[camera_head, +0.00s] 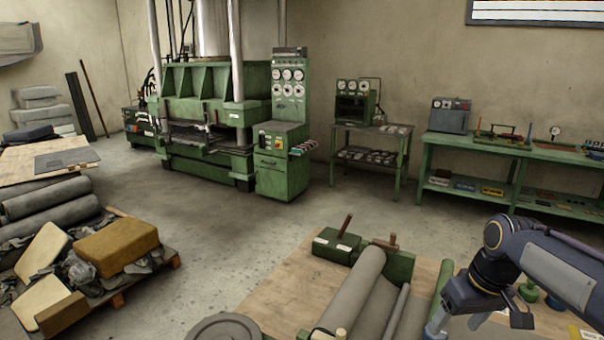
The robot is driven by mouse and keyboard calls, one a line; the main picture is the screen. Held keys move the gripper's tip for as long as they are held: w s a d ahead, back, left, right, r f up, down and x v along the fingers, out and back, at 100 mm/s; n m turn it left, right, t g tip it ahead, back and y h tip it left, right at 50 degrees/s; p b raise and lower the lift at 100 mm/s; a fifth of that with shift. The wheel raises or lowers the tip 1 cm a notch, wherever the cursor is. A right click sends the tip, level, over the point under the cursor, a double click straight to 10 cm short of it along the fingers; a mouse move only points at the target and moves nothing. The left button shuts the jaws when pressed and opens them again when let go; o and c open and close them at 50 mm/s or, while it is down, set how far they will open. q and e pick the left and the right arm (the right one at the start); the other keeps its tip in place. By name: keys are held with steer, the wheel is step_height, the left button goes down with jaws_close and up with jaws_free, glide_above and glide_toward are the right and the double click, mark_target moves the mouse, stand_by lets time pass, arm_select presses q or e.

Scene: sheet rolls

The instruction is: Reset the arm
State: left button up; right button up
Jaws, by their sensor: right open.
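My right arm comes in from the right edge, dark blue and grey. My right gripper (478,322) is low at the bottom right, over the wooden table (290,283), with its grey fingers apart and nothing seen between them. It is beside the right end of a green roller stand. A grey sheet roll (356,287) lies on the stand, left of the gripper. My left gripper is not in the view.
Green blocks with wooden handles (337,245) stand at the table's back. A round grey disc (224,329) is at the front. Small green-based items (528,290) stand near my right arm. A pallet of scraps (118,285) lies left; open floor separates it from the green press (205,115).

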steer(key=s+a+f+m+t+y, duration=0.1)
steer(key=s+a, duration=0.4)
steer(key=s, duration=0.5)
steer(key=s+a+f+m+t+y, duration=0.1)
steer(key=s+a+f+m+t, duration=0.1)
steer(key=s, duration=0.8)
steer(key=a+f, duration=0.1)
steer(key=a, duration=0.1)
steer(key=shift+s+a+f+t, duration=0.25)
steer(key=shift+a+f+t, duration=0.05)
steer(key=shift+a+t, duration=0.1)
